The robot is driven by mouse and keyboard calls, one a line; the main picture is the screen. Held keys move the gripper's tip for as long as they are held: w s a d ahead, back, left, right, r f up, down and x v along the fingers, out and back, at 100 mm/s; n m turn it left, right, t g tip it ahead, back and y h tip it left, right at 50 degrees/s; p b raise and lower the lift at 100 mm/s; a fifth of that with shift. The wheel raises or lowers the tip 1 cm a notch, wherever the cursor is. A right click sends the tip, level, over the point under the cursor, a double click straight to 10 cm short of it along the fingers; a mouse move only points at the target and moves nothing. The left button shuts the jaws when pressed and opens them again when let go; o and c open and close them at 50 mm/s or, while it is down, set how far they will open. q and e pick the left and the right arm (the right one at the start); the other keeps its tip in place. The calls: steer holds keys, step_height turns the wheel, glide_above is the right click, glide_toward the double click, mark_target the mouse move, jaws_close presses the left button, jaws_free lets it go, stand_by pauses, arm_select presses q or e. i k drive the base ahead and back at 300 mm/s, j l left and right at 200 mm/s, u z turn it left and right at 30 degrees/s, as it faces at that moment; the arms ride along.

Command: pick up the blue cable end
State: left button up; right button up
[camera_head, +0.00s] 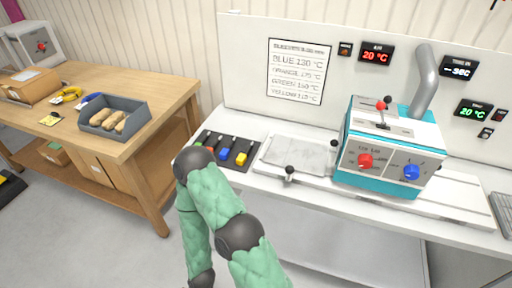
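A small blue item (91,98), perhaps a cable coil, lies on the wooden table behind the grey bin, which hides part of it. Another blue piece (224,149) lies in a dark tray (247,164) on the white bench, between red and yellow pieces. I cannot tell which of these is the blue cable end. One of my arms, green with dark joints, rises in front of the bench. Neither gripper shows in this view.
A yellow coil (67,95), a cardboard box (28,86) and a grey bin (113,121) with tan pieces stand on the wooden table (165,92). A teal machine (388,148) with red and blue knobs stands on the white bench (246,121). A gap separates both tables.

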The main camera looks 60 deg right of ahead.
mark_target(225, 154)
steer(key=l+z, duration=0.15)
steer(key=z, duration=1.35)
